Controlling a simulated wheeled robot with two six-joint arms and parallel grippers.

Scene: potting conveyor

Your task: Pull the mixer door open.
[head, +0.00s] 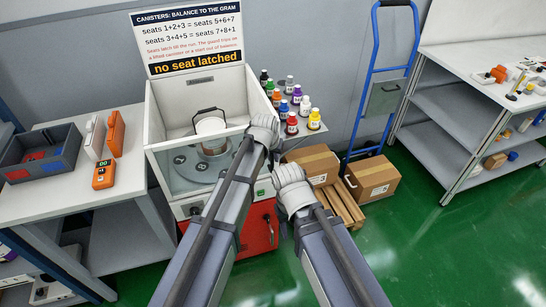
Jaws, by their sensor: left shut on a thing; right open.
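The mixer (153,118) is a white cabinet with a see-through front door (172,184) that looks closed. Inside is a round grey rotor (212,166) with numbered seats and a white canister (209,125) with a dark bail. My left gripper (265,127) is at the door's upper right edge, shut on what appears to be the door handle. Its wrist hides the fingertips and the handle. My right gripper (288,174) is open and empty, lower and to the right, in front of the mixer's right side.
Paint bottles (292,124) stand on a shelf right of the mixer. Cardboard boxes (372,178) and a blue hand truck (375,85) stand beyond. A left table (60,195) holds a grey bin (40,155) and an orange meter (104,175). Green floor at right is clear.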

